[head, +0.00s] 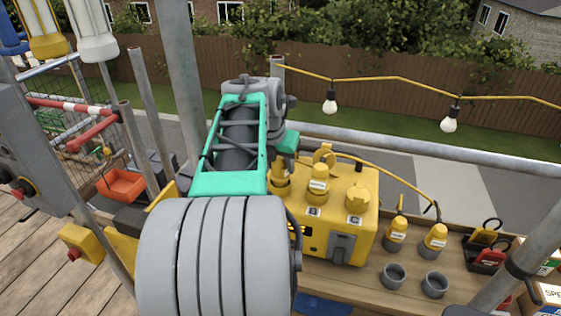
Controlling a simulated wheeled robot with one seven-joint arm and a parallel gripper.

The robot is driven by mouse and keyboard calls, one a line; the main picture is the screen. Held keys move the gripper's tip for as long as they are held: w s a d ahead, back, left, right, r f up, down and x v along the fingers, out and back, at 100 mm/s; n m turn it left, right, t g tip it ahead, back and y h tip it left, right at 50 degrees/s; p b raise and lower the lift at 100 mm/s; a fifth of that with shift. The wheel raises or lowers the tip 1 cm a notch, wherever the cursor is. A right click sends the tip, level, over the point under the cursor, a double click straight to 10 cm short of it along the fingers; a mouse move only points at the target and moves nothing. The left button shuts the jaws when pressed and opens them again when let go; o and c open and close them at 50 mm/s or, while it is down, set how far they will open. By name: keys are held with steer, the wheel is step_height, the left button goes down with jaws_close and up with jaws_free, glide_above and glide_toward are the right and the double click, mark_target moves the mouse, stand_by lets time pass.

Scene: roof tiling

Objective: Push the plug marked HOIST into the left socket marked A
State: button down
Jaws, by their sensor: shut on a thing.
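The yellow socket box (366,240) stands on a plank shelf in the head view, with sockets along its top. The letter B shows by the middle socket, which has a yellow plug (318,188) standing in it. The right socket (357,199) has no plug standing in it. My gripper (284,155) is over the box's left end, mostly hidden by my arm. It is shut on a yellow plug (280,180) that stands roughly upright at the left socket. I cannot read this plug's mark or tell how deep it sits; the letter A is hidden.
Two yellow plugs (434,240) stand right of the box, near two empty grey cups (394,275). A yellow cable (400,183) arches over the box. Black-and-red items (487,250) lie farther right. A scaffold rail (430,149) runs behind; poles stand left and right.

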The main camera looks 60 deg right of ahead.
steer(key=shift+f+b, duration=0.35)
steer(key=shift+f, duration=0.3)
steer(key=c, duration=1.1)
jaws_free()
steer(key=p+v, duration=1)
steer(key=v, duration=0.1)
